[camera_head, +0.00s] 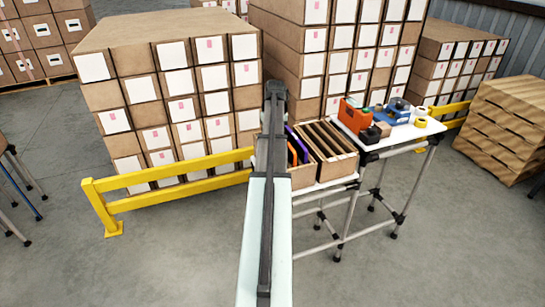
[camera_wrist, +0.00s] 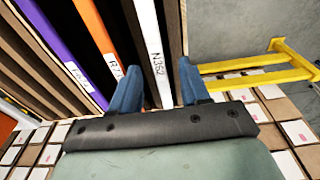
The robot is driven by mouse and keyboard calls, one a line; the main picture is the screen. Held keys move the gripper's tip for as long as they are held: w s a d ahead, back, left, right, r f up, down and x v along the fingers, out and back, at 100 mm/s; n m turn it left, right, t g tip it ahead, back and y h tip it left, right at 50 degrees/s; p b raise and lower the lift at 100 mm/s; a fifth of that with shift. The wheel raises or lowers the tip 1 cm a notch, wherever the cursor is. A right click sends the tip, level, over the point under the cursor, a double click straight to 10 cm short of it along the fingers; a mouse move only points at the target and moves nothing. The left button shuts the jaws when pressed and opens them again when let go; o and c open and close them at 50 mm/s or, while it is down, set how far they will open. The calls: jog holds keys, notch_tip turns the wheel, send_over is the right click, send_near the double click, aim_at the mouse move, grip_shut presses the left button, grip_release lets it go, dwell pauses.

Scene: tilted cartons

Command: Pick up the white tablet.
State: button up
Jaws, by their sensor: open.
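The white tablet (camera_wrist: 150,40) stands on edge as a narrow white spine with dark lettering in the wrist view. My gripper (camera_wrist: 156,68) is open, its two blue fingers on either side of the lower part of this spine. The left finger overlaps the gap between the orange tablet (camera_wrist: 95,28) and the white one. The right finger is over a dark slot beside the white tablet. I cannot tell whether either finger touches it. In the head view my arm hides the gripper and the white tablet.
A purple tablet (camera_wrist: 58,55) stands left of the orange one. Tilted cartons (camera_head: 326,152) sit on a white-topped stand with an orange case (camera_head: 352,116) and tape rolls to the right. A yellow rail (camera_head: 160,178) and stacked boxes (camera_head: 165,95) stand behind.

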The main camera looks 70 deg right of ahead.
jog(key=shift+w+d+f, duration=0.1)
jog(key=shift+f, duration=1.3)
jog(key=shift+c, duration=0.4)
grip_shut()
